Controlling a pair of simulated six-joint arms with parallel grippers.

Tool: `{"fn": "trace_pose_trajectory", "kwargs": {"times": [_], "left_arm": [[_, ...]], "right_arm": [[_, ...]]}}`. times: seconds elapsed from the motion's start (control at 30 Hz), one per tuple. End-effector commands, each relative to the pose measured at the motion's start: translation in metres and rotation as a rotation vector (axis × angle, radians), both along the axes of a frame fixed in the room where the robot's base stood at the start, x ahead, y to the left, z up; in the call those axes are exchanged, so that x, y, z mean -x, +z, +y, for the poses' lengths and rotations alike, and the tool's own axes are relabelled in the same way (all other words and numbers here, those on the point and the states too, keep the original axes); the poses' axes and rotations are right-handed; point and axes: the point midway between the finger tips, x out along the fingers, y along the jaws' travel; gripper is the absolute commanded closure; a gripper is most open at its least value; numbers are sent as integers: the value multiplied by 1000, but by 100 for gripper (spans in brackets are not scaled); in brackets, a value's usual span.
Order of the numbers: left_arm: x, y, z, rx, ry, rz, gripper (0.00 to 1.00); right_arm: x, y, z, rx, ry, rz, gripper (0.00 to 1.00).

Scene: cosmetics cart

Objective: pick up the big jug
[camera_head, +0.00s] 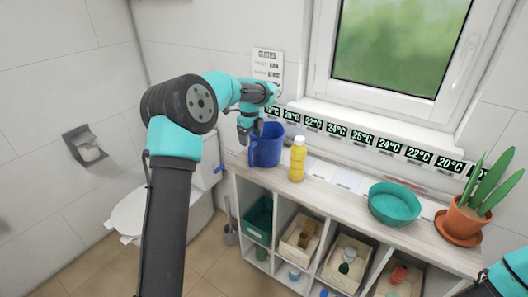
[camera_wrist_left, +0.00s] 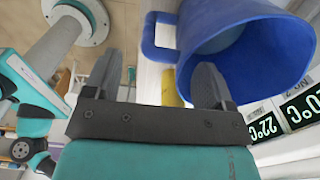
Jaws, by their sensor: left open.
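The big jug (camera_head: 267,146) is blue and stands upright at the left end of the shelf top, with its handle on its left side. It also shows large in the left wrist view (camera_wrist_left: 245,40), with its open mouth and its handle (camera_wrist_left: 150,38). My left gripper (camera_head: 248,132) is open at the jug's upper left side, near the rim and handle. In the left wrist view the two fingers (camera_wrist_left: 155,80) are apart with nothing held between them. I cannot tell whether a finger touches the jug. Part of my right arm shows at the lower right edge; its gripper is not visible.
A yellow bottle (camera_head: 297,160) stands just right of the jug. A teal bowl (camera_head: 394,205) and a potted plant (camera_head: 462,218) stand farther right. A row of temperature displays (camera_head: 362,139) lines the wall behind. Cubbies with bins (camera_head: 300,240) are below. A toilet (camera_head: 135,212) is at left.

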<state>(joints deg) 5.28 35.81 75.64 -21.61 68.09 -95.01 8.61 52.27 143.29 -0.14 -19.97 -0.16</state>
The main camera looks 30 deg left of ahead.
Motion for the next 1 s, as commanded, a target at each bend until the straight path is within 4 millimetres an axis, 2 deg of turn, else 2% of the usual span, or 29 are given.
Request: {"fn": "trace_pose_trajectory", "kwargs": {"times": [0.27,0.5,0.63,1.0], "left_arm": [[0,-7,-1,1,0,2,23],[2,-39,-6,1,0,3,23],[2,-50,-6,1,0,1,23],[1,-52,-6,1,0,-1,23]], "right_arm": [[0,0,0,0,0,0,57],[0,0,0,0,0,0,57],[0,0,0,0,0,0,57],[0,0,0,0,0,0,57]]}}
